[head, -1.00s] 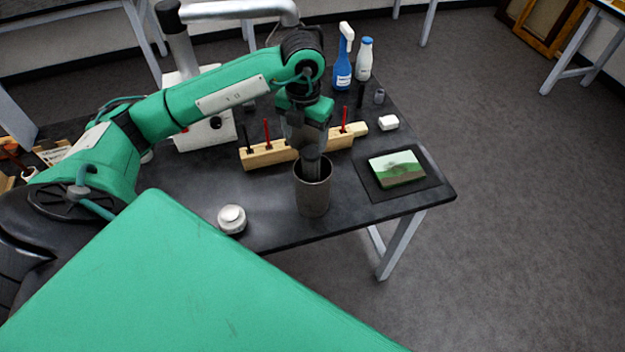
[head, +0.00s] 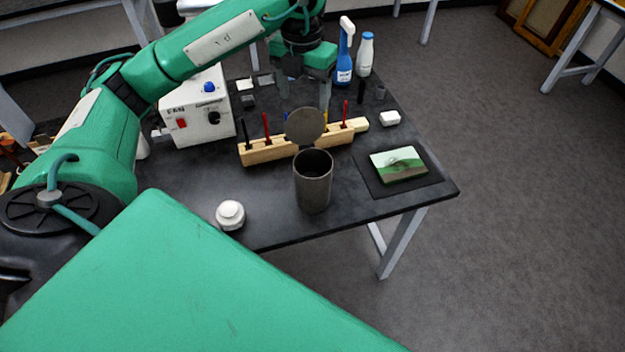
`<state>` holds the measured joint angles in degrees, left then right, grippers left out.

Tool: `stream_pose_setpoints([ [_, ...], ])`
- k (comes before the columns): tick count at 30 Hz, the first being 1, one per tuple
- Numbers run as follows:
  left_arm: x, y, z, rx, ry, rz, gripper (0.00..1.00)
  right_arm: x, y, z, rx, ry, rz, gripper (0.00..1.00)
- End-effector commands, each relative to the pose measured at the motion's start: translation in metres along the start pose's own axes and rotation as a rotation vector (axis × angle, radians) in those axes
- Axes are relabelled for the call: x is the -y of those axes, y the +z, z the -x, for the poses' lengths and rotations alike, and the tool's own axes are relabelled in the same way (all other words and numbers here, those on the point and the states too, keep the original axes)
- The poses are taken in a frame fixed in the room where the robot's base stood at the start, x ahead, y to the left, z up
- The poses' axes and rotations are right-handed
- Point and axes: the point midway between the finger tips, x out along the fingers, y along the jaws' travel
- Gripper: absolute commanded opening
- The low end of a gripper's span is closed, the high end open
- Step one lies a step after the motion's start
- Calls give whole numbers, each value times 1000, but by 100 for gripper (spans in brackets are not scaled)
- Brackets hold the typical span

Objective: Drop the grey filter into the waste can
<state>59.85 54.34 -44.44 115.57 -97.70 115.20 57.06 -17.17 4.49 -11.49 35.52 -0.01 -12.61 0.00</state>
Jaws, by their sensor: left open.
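The waste can (head: 313,188) is a dark grey upright cylinder near the front edge of the black table, with its top open. A round grey disc (head: 305,126) stands upright behind its rim; it looks like a raised lid, but I cannot tell whether it is joined to the can. My left gripper (head: 304,98) is open above and behind the can, with its fingers apart and nothing seen between them. I cannot make out the grey filter for sure, and the bottom of the can is dark. My right gripper is not in view.
A wooden rack (head: 268,150) with coloured tools stands behind the can. A white control box (head: 198,115) is at left, a white jar (head: 230,215) at front left. A picture on a dark mat (head: 425,181) lies at right. Blue (head: 343,65) and white (head: 365,55) bottles stand behind.

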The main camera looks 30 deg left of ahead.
Motion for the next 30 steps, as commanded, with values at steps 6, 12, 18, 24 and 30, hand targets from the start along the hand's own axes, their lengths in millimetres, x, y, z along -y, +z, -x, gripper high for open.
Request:
stream_pose_setpoints([
  [6,0,0,25,4,0,1,69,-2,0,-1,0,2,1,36],
  [12,0,0,39,2,1,1,69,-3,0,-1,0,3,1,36],
  [18,0,0,43,0,0,1,69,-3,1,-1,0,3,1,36],
  [24,0,0,43,0,0,1,69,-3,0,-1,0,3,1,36],
  [30,0,0,43,0,-1,1,69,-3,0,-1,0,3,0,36],
])
